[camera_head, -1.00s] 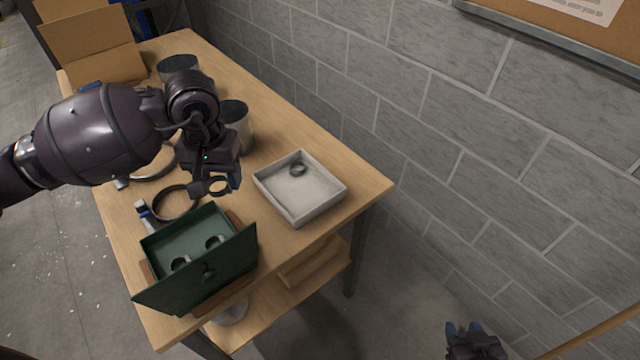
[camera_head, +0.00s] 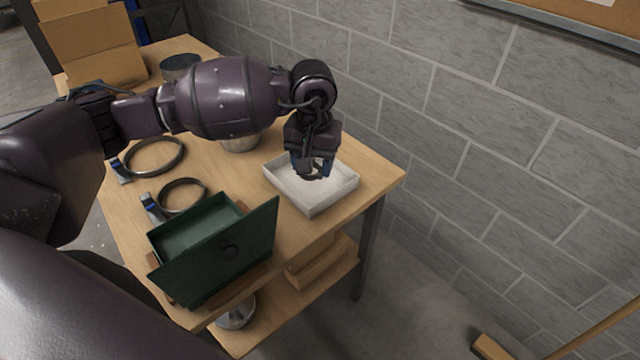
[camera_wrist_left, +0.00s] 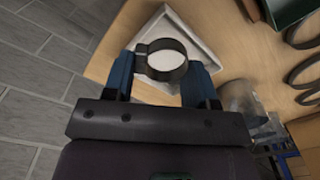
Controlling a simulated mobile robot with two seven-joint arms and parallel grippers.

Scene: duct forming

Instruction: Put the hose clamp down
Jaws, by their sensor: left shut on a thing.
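My left gripper (camera_head: 314,170) is over the white tray (camera_head: 312,207) near the right end of the table. In the left wrist view, the left gripper (camera_wrist_left: 163,75) is shut on a dark ring-shaped hose clamp (camera_wrist_left: 164,42), held upright enough that I look through its loop. The tray (camera_wrist_left: 207,36) shows behind the clamp. I cannot tell whether the clamp touches the tray floor. The gripper hides much of the tray's inside in the head view. My right gripper is not in view.
A green box (camera_head: 225,252) with a raised front panel stands at the table's front. Two larger ring clamps (camera_head: 183,196) (camera_head: 155,157) lie left of the tray. Metal cylinders (camera_head: 180,67) and a cardboard box (camera_head: 95,50) stand farther back. A block wall runs behind.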

